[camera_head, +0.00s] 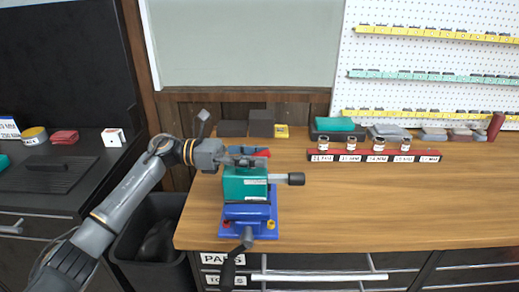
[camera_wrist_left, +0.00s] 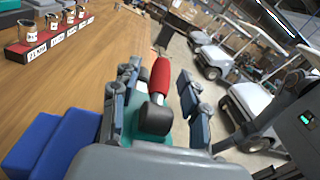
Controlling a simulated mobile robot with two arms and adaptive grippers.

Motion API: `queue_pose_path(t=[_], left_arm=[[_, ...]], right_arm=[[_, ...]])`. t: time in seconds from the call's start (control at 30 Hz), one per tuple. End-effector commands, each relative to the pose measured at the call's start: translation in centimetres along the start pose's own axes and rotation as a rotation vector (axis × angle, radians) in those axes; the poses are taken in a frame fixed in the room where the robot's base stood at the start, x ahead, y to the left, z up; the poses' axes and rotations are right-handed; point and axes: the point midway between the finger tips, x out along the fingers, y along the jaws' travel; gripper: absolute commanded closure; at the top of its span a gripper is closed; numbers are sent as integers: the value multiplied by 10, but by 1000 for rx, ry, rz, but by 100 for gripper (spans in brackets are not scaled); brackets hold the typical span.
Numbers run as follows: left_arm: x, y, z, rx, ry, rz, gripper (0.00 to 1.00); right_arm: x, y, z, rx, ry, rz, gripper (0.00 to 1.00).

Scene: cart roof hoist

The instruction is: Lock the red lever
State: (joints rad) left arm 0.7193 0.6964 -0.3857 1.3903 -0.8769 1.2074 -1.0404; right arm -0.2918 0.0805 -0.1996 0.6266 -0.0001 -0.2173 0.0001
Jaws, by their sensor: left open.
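The red lever (camera_wrist_left: 160,76) shows in the left wrist view, with a red grip and a dark rounded end, standing between the two fingers of my left gripper (camera_wrist_left: 158,88). The fingers are apart, one on each side of it; contact cannot be told. In the head view, my left gripper (camera_head: 243,160) is at the upper back of a teal vise-like device (camera_head: 243,184) on a blue base (camera_head: 250,220). A small red patch (camera_head: 263,153) shows beside the gripper; whether it is the lever is unclear. My right gripper is out of view.
The device stands at the left front of the wooden bench (camera_head: 390,205). A dark-knobbed rod (camera_head: 296,179) sticks out right, and a dark handle (camera_head: 230,266) hangs at the front. A red rack (camera_head: 372,156) with several jars stands behind.

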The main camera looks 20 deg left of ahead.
Motion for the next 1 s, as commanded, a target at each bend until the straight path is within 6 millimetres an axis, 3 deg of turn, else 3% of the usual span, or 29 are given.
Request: queue_pose_path(t=[0.4,0.63,0.8,1.0], left_arm=[[9,0,0,0,-1,0,55],[9,0,0,0,-1,0,100],[9,0,0,2,20,3,100],[11,1,-6,-7,179,31,100]], right_arm=[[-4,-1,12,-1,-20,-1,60],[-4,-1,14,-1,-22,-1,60],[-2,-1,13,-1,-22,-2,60],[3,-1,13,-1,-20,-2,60]])
